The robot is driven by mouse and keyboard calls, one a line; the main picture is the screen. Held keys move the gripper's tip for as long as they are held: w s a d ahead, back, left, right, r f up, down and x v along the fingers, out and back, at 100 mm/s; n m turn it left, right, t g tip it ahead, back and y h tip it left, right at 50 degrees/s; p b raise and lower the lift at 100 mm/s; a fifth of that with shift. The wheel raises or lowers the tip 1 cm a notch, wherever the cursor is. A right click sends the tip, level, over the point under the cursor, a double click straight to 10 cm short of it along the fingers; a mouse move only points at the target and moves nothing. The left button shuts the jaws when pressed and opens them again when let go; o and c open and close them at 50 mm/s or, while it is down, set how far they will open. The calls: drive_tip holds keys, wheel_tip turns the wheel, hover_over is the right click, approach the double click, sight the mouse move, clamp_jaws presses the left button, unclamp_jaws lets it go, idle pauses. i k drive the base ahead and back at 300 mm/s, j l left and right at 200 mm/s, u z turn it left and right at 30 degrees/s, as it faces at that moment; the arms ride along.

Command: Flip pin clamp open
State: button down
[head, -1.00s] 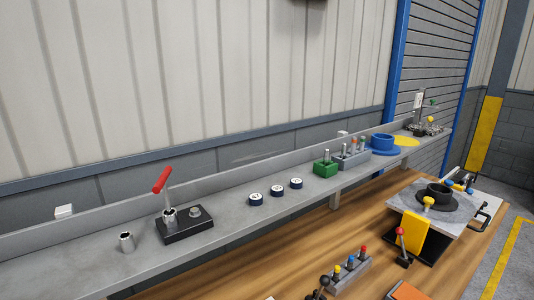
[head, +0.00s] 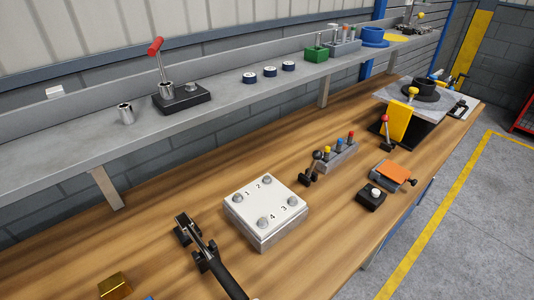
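Which fixture is the pin clamp, I cannot tell for sure. A small black lever clamp (head: 311,170) with a black ball knob stands on the wooden bench, at the left end of a grey block (head: 338,157) with yellow, blue and red topped pins. Its lever stands up at a tilt. A larger dark metal clamp-like piece (head: 196,240) with a long black handle lies at the front, and its handle runs toward the bottom edge. Another black lever with a red knob (head: 385,127) stands farther right. My gripper is not in view.
A white plate (head: 265,208) numbered at its corners sits mid-bench. An orange-topped block (head: 390,173) and a black box with a white button (head: 371,196) are to its right. A grey shelf (head: 70,150) runs along the back above the bench (head: 170,185). Bare wood lies left of the plate.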

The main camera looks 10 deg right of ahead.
sight(317, 155)
drive_tip(key=k+l+u, duration=0.15)
drive_tip(key=u, duration=0.25)
drive_tip(key=k+l+u, duration=0.1)
drive_tip(key=u, duration=0.3)
